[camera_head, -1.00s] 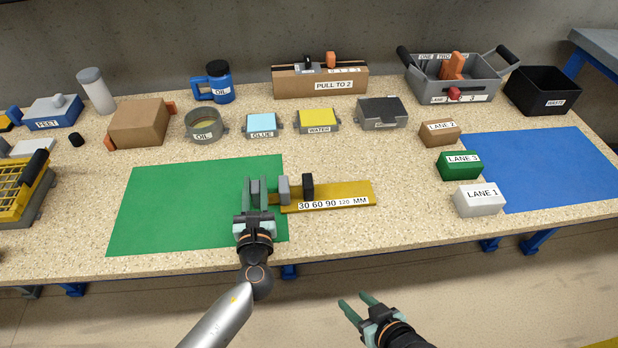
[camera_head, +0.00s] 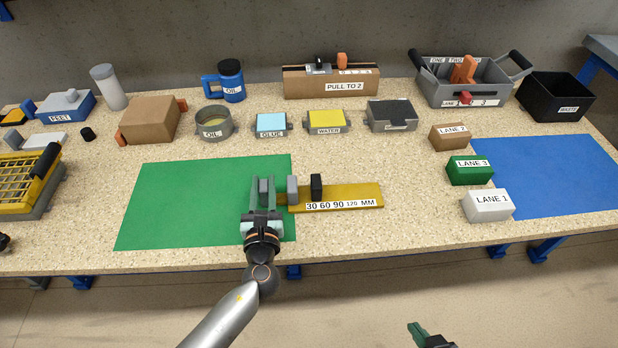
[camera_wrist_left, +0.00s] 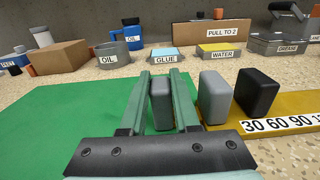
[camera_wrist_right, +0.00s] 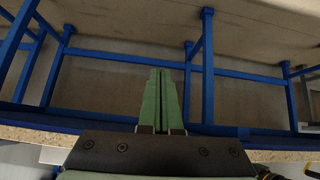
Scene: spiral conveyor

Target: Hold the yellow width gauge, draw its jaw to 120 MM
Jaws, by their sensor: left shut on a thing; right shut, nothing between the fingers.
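The yellow width gauge (camera_head: 367,194) lies on the bench, with its left end over the edge of the green mat. Its label reads 30 60 90 120 MM. My left gripper (camera_head: 263,187) is shut on a grey upright block at the gauge's left end; that block (camera_wrist_left: 161,104) shows between the fingers in the left wrist view. To its right stand a second grey block (camera_head: 292,189) and a black block (camera_head: 316,187), the black one above the 30 end of the label. My right gripper (camera_head: 418,331) is shut and empty, low in front of the bench; its fingers (camera_wrist_right: 160,100) are together in the right wrist view.
The green mat (camera_head: 180,205) is otherwise bare. White LANE 1 (camera_head: 487,205), green LANE 3 (camera_head: 470,171) and brown LANE 2 (camera_head: 450,136) blocks stand right of the gauge, beside a blue mat (camera_head: 560,180). Tins and boxes line the back. Bench between gauge and LANE 1 is clear.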

